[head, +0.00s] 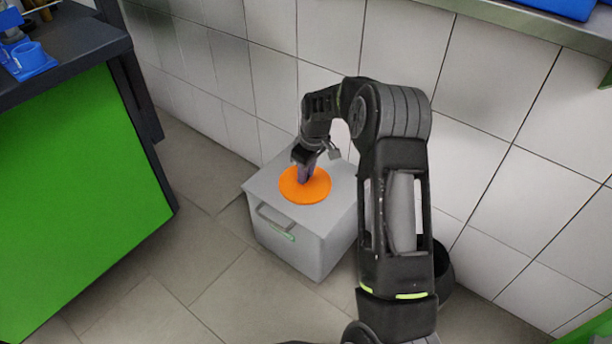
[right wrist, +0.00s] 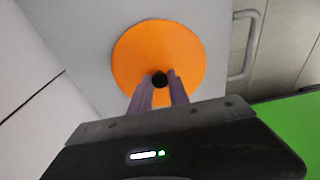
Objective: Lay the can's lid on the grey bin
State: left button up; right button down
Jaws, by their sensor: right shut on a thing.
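The can's lid (head: 318,190) is a flat orange disc with a small dark knob in its middle. In the head view it is at the top of the grey bin (head: 262,187), level with it; I cannot tell whether it touches. My right gripper (head: 304,176) is above the lid, pointing down. In the right wrist view, my right gripper (right wrist: 159,82) is shut on the knob of the lid (right wrist: 135,50), with the grey bin's top (right wrist: 95,25) behind it. My left gripper is not in view.
A green cabinet (head: 75,205) with a dark top stands at the left, blue parts (head: 27,58) on it. A tiled wall (head: 275,75) runs behind the bin. A dark round container (head: 443,270) stands partly hidden behind my right arm. The floor (head: 200,250) left of the bin is clear.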

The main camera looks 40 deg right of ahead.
aim_at(311, 185)
jog(key=shift+f, duration=0.1)
jog(key=c, duration=1.2)
grip_release()
jog(key=shift+c, duration=0.2)
notch_tip(311, 185, up, 12)
jog(key=s+p, duration=0.1)
jog(key=p, duration=0.3)
jog(key=shift+s+d, duration=0.25)
jog(key=shift+s, duration=0.15)
